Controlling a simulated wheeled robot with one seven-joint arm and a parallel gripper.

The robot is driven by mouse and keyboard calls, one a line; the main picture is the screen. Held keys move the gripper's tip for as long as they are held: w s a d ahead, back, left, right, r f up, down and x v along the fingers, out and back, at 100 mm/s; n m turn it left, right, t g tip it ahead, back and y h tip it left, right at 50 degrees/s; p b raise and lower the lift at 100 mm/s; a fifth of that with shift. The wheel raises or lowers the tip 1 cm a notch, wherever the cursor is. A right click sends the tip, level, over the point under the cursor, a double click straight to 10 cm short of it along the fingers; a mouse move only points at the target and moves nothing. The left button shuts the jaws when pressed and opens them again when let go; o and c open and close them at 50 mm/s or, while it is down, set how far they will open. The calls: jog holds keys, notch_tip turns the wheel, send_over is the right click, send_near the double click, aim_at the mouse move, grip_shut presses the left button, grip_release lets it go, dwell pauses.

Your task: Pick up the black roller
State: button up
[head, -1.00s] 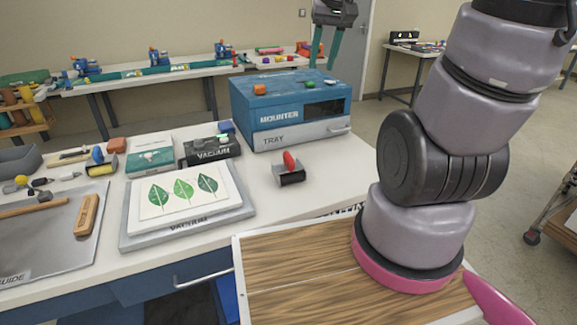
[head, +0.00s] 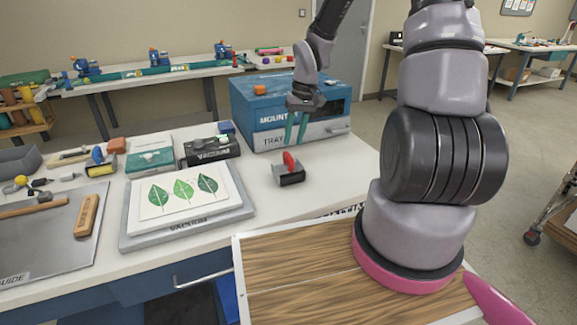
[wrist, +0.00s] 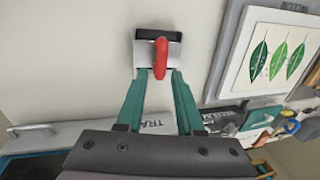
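The black roller (head: 290,178) has a red handle and a dark cylinder in a metal frame. It sits on the white bench in front of the mounter box, and it also shows in the wrist view (wrist: 145,54). My gripper (head: 294,146) points down above and just behind the roller. In the wrist view its two teal fingers (wrist: 158,75) are spread apart with nothing gripped between them. The red handle shows between and just beyond the fingertips there. I cannot tell the exact height gap.
The blue mounter box (head: 262,98) with its tray front stands close behind my gripper. The vacuum board (head: 140,240) with a leaf print lies left of the roller. A black vacuum box (head: 211,152) stands behind it. The bench around the roller is clear.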

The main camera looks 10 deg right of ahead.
aim_at(289, 154)
jog(key=f, duration=0.2)
jog(key=a+f, duration=0.1)
jog(key=f, duration=0.4)
jog(key=shift+a+f, duration=0.15)
jog(key=shift+a, duration=0.25)
jog(key=shift+s, duration=0.1)
grip_shut()
dwell(0.9)
